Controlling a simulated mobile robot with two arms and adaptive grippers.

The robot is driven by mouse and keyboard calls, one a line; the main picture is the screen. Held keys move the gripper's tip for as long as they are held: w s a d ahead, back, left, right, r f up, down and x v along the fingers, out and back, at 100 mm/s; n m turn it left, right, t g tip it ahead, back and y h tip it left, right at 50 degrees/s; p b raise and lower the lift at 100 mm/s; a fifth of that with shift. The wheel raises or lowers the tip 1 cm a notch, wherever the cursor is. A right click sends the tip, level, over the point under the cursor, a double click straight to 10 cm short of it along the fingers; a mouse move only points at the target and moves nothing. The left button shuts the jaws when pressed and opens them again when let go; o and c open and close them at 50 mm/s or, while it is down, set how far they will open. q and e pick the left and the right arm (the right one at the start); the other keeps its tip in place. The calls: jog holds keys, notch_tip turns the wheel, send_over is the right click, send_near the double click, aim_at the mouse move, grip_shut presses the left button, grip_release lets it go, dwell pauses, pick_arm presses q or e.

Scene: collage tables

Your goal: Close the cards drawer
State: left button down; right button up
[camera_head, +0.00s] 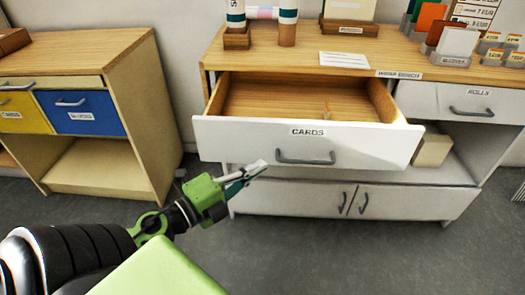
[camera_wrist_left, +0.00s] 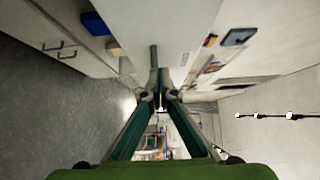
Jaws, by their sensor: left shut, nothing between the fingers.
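The white cards drawer (camera_head: 306,143) is pulled well out of the wooden-topped cabinet in the head view. Its front has a "CARDS" label (camera_head: 308,132) and a grey bar handle (camera_head: 305,160). The wooden inside looks mostly empty, with one small upright piece in it. My left gripper (camera_head: 262,166) is shut and empty, just in front of the drawer front, low and left of the handle. In the left wrist view its fingertips (camera_wrist_left: 160,92) meet, with a grey bar just beyond them. I cannot tell whether they touch the drawer. My right gripper is not in view.
The rolls drawer (camera_head: 464,102) at the right is closed. Below are an open shelf with a tan box (camera_head: 431,150) and closed doors (camera_head: 355,198). A second cabinet (camera_head: 110,145) with yellow and blue drawers stands at the left. Grey floor (camera_head: 290,255) in front is clear.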

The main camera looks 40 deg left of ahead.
aim_at(274, 148)
pick_arm(q)
jog(key=w, duration=0.2)
jog(key=w+a, duration=0.1)
jog(key=w, duration=0.1)
jog(key=shift+a, duration=0.15)
jog(key=shift+w+a, duration=0.3)
jog(key=shift+w, duration=0.15)
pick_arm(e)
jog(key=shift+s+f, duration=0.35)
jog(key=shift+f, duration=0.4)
